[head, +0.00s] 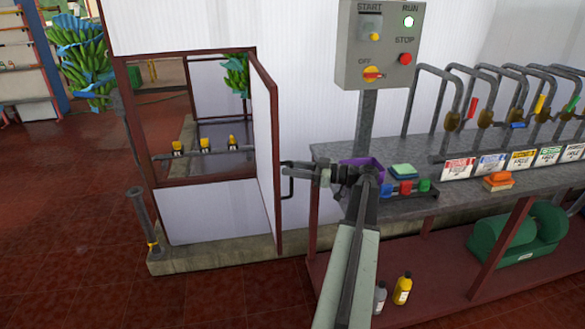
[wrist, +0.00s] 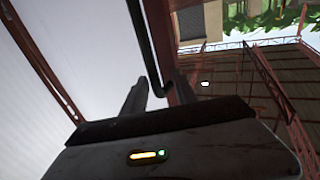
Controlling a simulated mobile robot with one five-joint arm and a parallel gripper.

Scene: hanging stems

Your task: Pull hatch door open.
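The hatch door (head: 265,150) is a white panel in a red-brown frame. It stands swung well out from the hatch opening (head: 215,130), toward me. Its dark bar handle (head: 291,188) is on the door's right face near the free edge. My gripper (head: 290,168) reaches in from the right, at the upper part of the handle. In the wrist view my gripper (wrist: 158,82) has its two fingers apart, and the handle (wrist: 146,45) runs down between them and bends toward the red frame. Gaps seem to show beside the bar; contact is unclear.
A grey control box (head: 381,45) on a post stands right of the door. A grey bench (head: 440,165) with levers, signs and small blocks fills the right side. A short post (head: 142,220) stands left of the hatch. Red tiled floor (head: 80,220) is clear at left.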

